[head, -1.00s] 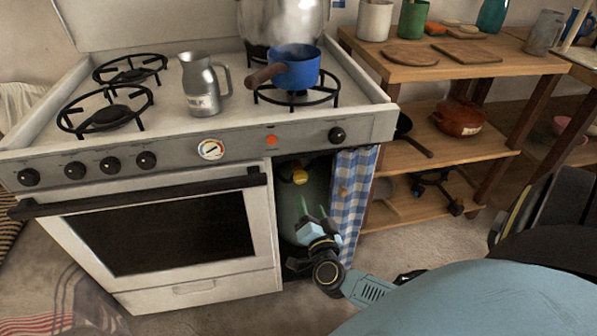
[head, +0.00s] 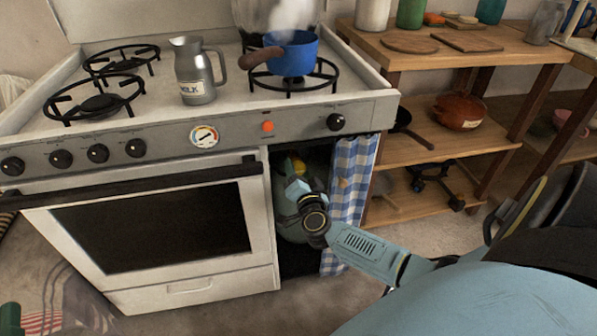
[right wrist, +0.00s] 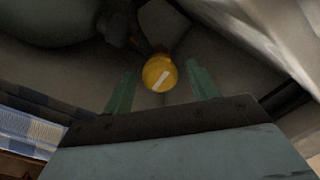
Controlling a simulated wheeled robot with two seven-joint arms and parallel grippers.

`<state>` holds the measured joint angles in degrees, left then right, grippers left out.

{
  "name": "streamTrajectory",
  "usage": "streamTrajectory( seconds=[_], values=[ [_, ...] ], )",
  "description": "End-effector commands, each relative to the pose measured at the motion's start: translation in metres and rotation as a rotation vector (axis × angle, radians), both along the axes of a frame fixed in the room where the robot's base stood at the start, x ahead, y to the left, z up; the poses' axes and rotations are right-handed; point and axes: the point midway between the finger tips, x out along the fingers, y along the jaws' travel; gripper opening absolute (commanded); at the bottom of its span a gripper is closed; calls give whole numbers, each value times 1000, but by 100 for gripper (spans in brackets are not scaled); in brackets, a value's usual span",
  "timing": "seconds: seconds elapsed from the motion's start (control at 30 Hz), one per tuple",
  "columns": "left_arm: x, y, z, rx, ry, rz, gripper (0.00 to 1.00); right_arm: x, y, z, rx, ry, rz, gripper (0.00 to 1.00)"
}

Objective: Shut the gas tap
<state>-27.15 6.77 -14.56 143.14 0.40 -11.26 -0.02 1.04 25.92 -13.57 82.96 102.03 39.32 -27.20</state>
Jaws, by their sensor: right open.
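The gas tap (head: 299,166) is a yellow round knob in the open compartment right of the oven. In the right wrist view the tap (right wrist: 160,74) shows a pale bar slanting across its face. My right gripper (head: 296,182) is inside the compartment, just below the tap in the head view. Its two green fingers are open, one on each side of the knob, with gaps visible; nothing is gripped. A grey-green gas bottle (head: 285,222) stands behind the gripper, partly hidden. A green piece at the bottom left edge looks like my left gripper (head: 10,318), mostly cut off.
A blue checked curtain (head: 350,190) hangs at the compartment's right side, close to my right forearm. The oven front (head: 262,215) bounds the left. On the stove stand a steaming blue saucepan (head: 293,58) and a milk jug (head: 196,80). Wooden shelves (head: 400,152) stand right.

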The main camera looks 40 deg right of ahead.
Motion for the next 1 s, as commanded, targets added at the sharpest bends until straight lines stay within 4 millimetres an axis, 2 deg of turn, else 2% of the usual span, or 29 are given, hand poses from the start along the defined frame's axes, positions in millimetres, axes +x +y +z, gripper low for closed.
streamTrajectory(
  seconds=[0.13,0.3,0.6,0.93,1.0],
  values=[
    [-5,-2,16,-33,-101,-7,36,8,-5,0,-2,-1,0,59],
    [-9,-2,25,-52,-160,-11,36,12,-7,0,-1,0,-1,59],
    [-10,-2,28,-56,-170,-12,36,13,-8,1,-1,0,-1,59],
    [-10,-2,28,-55,-170,-11,36,13,-8,1,0,-1,-1,17],
    [-10,-2,28,-55,-170,-11,36,13,-8,1,0,-1,-1,14]
  ],
)
